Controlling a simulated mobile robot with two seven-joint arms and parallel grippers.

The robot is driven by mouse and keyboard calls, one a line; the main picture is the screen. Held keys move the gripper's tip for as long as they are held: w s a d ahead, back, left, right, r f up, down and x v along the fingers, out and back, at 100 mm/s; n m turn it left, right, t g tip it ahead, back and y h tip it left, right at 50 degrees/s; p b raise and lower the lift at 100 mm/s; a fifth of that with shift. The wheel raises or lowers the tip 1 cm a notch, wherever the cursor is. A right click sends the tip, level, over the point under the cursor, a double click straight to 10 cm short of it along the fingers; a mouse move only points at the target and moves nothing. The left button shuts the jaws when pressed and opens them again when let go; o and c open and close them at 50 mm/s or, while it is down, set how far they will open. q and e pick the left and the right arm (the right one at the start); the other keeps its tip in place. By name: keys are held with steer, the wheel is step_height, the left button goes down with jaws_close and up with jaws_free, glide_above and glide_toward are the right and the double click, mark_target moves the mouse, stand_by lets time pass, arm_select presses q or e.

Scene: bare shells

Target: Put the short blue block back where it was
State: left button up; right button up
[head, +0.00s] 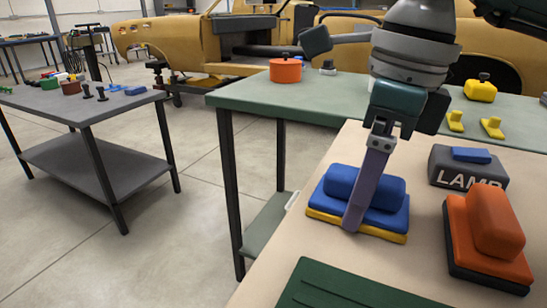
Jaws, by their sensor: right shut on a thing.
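A blue block (365,218) with a raised blue grip on top and a yellow base stands on the beige tabletop in the head view. My right gripper (353,222) reaches down over it from above. One long grey-purple finger lies across its near side. The other finger is hidden, and the jaws are shut on the block. The yellow base appears to be at the tabletop, but I cannot tell whether it touches. A flat, smaller blue piece (471,155) lies on a dark grey block marked LAMP (466,180), to the right. My left gripper is not in view.
An orange block with a dark base (488,240) stands at right front. A dark green ribbed mat (345,290) lies at the front edge. A green table (255,93) behind bears an orange pot and yellow pieces. A grey table (70,105) stands far left.

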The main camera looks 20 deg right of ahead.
steer(key=o, duration=1.2)
steer(key=shift+c, duration=0.2)
steer(key=shift+r+p, duration=0.3)
steer(key=shift+p, duration=0.1)
step_height(320, 180, up, 12)
steer(key=s+d+p, duration=0.1)
steer(key=shift+f+p, duration=0.15)
steer(key=shift+p, duration=0.15)
